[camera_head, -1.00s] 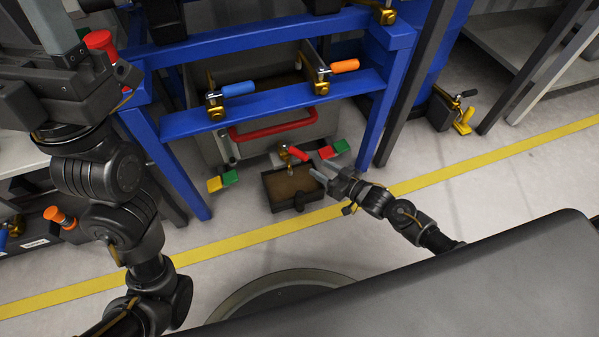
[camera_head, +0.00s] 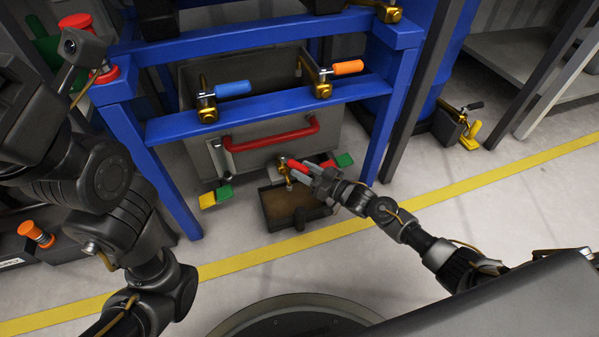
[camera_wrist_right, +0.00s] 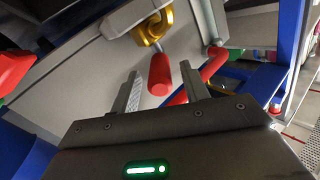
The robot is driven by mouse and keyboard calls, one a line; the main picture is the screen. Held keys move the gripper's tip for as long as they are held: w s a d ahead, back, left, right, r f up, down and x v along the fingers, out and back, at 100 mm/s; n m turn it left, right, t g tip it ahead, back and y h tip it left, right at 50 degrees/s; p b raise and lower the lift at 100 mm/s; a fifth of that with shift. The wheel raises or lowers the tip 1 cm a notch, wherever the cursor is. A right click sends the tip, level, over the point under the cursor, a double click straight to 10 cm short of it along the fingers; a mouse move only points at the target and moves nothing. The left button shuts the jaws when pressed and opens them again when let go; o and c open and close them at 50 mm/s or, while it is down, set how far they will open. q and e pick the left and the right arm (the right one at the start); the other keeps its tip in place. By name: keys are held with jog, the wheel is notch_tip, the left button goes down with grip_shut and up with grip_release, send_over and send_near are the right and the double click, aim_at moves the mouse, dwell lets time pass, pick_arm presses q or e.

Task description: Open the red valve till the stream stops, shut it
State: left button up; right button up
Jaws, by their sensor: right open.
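The red valve handle (camera_head: 297,165) sticks out to the right from its brass valve body (camera_head: 284,170) at the front of the grey tank. My right gripper (camera_head: 312,168) is at the handle's free end. In the right wrist view the red handle (camera_wrist_right: 159,76) lies between the two spread fingers of this gripper (camera_wrist_right: 162,88), with gaps on both sides. The brass fitting (camera_wrist_right: 153,30) is beyond it. I cannot make out a stream. My left arm (camera_head: 85,175) is at the left; its fingers are outside the picture.
A dark catch tray with a brown inside (camera_head: 283,208) is on the floor below the valve. The tank's red bar handle (camera_head: 272,138) is above the valve. A blue frame (camera_head: 265,112) with a blue lever (camera_head: 233,89) and an orange lever (camera_head: 348,67) surrounds the tank.

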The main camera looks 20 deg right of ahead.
aim_at(294, 165)
jog(key=shift+b+x, duration=0.4)
jog(key=shift+x, duration=0.85)
jog(key=shift+d, duration=0.1)
grip_shut()
